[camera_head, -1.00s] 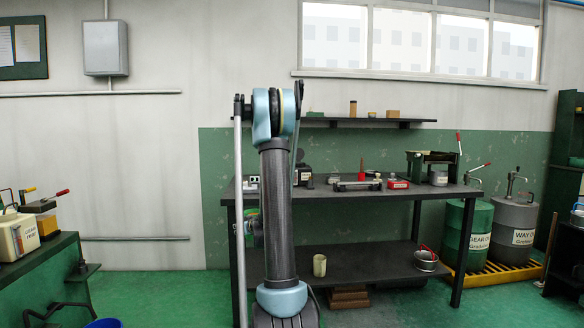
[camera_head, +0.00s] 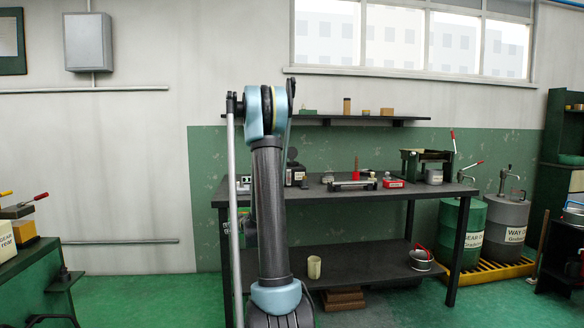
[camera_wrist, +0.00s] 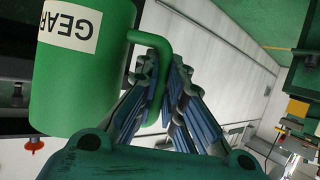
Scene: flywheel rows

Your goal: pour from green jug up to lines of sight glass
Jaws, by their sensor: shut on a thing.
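In the wrist view the green jug (camera_wrist: 88,95) has a white label reading "GEAR" and fills the left side. My gripper (camera_wrist: 165,75) is shut on the jug's handle, with its fingers on either side of it. In the head view my arm stands upright in the middle and hides my gripper and most of the jug. I cannot make out a sight glass in either view.
A dark workbench (camera_head: 370,191) with small tools stands ahead, with a beige cup (camera_head: 314,267) and a metal pot (camera_head: 421,259) on its lower shelf. Green (camera_head: 461,225) and grey (camera_head: 505,222) drums stand on a yellow pallet at right.

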